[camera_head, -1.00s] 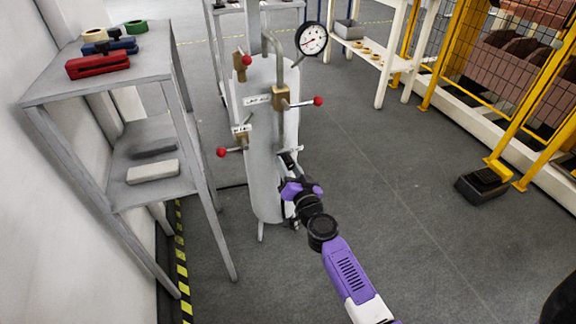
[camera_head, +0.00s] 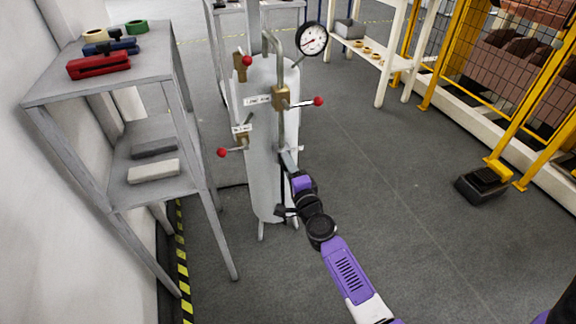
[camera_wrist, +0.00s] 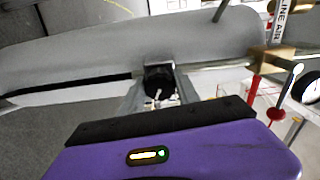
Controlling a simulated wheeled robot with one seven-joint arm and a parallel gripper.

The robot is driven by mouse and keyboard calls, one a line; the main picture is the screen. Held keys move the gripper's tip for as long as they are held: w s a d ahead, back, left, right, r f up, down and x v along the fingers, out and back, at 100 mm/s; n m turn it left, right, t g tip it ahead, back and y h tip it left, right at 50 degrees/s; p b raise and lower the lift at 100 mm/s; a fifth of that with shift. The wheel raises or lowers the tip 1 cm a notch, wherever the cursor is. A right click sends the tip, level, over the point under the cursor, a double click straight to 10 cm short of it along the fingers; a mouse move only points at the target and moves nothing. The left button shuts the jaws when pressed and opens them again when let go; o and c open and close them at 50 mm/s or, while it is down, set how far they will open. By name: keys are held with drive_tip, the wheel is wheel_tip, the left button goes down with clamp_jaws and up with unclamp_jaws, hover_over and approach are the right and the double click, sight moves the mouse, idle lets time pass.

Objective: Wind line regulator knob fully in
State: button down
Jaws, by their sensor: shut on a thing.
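The regulator knob (camera_wrist: 159,82) is a dark, ribbed knob at the side of the pale grey tank (camera_wrist: 90,60) in the wrist view. My gripper (camera_wrist: 158,97) is shut on it, with one finger on either side. A light pointer-like mark shows on the knob's face. In the head view my gripper (camera_head: 288,160) reaches the front of the tank (camera_head: 268,190), and the knob itself is hidden behind it. How far the knob is wound in cannot be told.
Red-tipped valve levers (camera_head: 318,101) stick out from the tank's pipework above and left of my gripper. A round gauge (camera_head: 311,39) stands above. A grey shelf (camera_head: 85,75) with tools is at left. Yellow fencing (camera_head: 440,60) is at right.

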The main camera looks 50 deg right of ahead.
drive_tip(key=m, duration=0.3)
drive_tip(key=shift+m, duration=0.4)
drive_tip(key=m, duration=0.3)
drive_tip(key=shift+s+m, duration=0.1)
drive_tip(key=shift+m, duration=0.2)
drive_tip(key=m, duration=1.3)
drive_tip(key=shift+d+f+m+b, duration=0.1)
drive_tip(key=shift+m+b, duration=0.2)
drive_tip(key=shift+b, duration=0.05)
drive_tip(key=m, duration=0.6)
drive_tip(key=m+b, duration=0.1)
drive_tip(key=m, duration=0.3)
drive_tip(key=shift+m, duration=0.4)
drive_tip(key=m, duration=0.4)
drive_tip(key=shift+f+m, duration=0.1)
drive_tip(key=shift+m, duration=0.2)
drive_tip(key=m+b, duration=0.1)
drive_tip(key=m, duration=0.3)
drive_tip(key=shift+m, duration=0.3)
drive_tip(key=shift+m+b, duration=0.4)
drive_tip(key=shift+m, duration=1.5)
